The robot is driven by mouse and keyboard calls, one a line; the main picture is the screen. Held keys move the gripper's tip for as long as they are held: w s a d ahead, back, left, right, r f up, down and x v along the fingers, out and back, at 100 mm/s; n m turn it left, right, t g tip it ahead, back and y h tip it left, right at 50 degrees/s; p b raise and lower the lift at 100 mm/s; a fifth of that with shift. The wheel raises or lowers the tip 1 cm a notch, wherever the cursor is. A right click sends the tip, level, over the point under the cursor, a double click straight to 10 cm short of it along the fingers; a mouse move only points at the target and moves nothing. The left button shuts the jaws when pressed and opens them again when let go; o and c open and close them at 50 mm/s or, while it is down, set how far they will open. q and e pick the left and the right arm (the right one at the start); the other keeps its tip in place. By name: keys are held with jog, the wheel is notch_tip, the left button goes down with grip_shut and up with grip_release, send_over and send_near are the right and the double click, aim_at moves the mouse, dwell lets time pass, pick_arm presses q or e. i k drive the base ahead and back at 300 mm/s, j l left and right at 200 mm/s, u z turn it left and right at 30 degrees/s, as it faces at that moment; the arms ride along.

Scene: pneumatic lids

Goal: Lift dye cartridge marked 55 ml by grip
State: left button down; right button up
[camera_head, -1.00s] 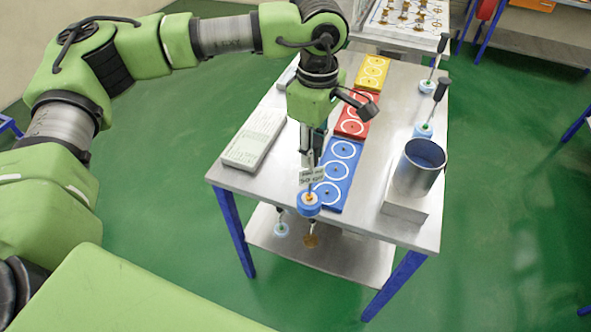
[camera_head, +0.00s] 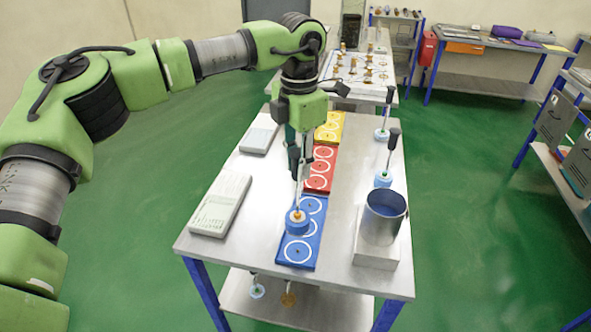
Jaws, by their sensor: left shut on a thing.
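My left gripper (camera_head: 298,172) points down over the worktable and is shut on the grip of a dye cartridge. The cartridge has a thin stem and a round blue base (camera_head: 297,226) with an orange centre. It hangs upright in front of the blue board (camera_head: 297,252), covering part of its white rings; I cannot tell whether it touches the board. No marking can be read on it. Two similar cartridges with dark handles stand on the right side of the table, a nearer one (camera_head: 383,179) and a farther one (camera_head: 382,134). My right gripper is not in view.
Red (camera_head: 319,184) and yellow (camera_head: 330,119) ringed boards continue behind the blue one. A metal cup (camera_head: 382,222) stands on a block at the right. Two pale boxes, near (camera_head: 220,205) and far (camera_head: 259,137), lie left. More items hang or stand below the table's front.

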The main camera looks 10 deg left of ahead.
aim_at(382, 135)
jog(key=i, duration=1)
